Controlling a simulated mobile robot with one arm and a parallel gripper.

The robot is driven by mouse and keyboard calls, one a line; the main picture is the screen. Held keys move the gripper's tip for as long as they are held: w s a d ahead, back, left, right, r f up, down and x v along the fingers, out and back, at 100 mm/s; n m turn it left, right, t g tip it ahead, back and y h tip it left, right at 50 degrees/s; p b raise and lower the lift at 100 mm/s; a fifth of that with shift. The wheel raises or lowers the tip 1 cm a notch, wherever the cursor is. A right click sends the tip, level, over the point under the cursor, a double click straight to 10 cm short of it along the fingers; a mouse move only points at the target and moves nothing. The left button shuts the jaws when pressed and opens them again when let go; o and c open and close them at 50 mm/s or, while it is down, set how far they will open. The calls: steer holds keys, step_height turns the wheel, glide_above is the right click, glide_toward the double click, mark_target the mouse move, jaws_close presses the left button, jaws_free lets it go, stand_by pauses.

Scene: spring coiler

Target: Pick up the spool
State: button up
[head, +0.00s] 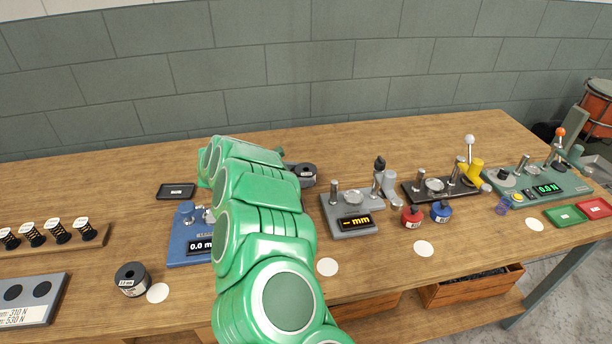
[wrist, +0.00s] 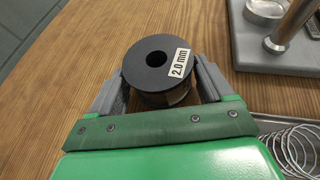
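A dark spool labelled 2.0 mm (wrist: 148,74), with coppery wire below its top flange, sits between the two fingers of my gripper (wrist: 160,85) in the wrist view. The fingers stand on both sides, very close to it. Whether they press on it, and whether it rests on the table, I cannot tell. A second black spool (head: 132,279) with a white label stands at the front left of the table.
A blue gauge (head: 185,238) stands left of my arm. A spring rack (head: 50,242) is at left. A small black tray (head: 176,191) lies behind.

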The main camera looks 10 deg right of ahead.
steer(key=c, duration=0.9)
steer(key=shift+r, duration=0.1)
steer(key=shift+d+r, duration=0.1)
steer(key=shift+r, duration=0.6)
steer(key=s+r, duration=1.2)
steer(key=s, duration=0.2)
step_height(320, 180, up, 4)
steer(key=n+t+y, duration=0.1)
steer(key=n+t, duration=0.2)
steer(key=t, duration=0.1)
glide_above(304, 173)
steer(key=s, duration=0.5)
steer(key=shift+w+d+r, duration=0.1)
steer(key=shift+w+d, duration=0.05)
steer(key=shift+d, duration=0.05)
steer(key=w+r+n+t+y, duration=0.1)
steer(key=w+r+n, duration=0.1)
steer(key=w+r+n+t+y, duration=0.1)
steer(key=w+r+y, duration=0.1)
steer(key=shift+w+a+r+n+t, duration=0.1)
steer(key=shift+w+a+n+t, duration=0.1)
steer(key=shift+w+n+t, duration=0.2)
steer(key=shift+c, duration=0.9)
steer(key=shift+w+a+r+n+t+y, duration=0.1)
steer(key=shift+r+n+t+y, duration=0.1)
steer(key=shift+n+t+y, duration=0.6)
steer(key=shift+w+a+r+n+t+y, duration=0.1)
steer(key=shift+r+n+t+y, duration=0.15)
steer(key=shift+n+y, duration=1)
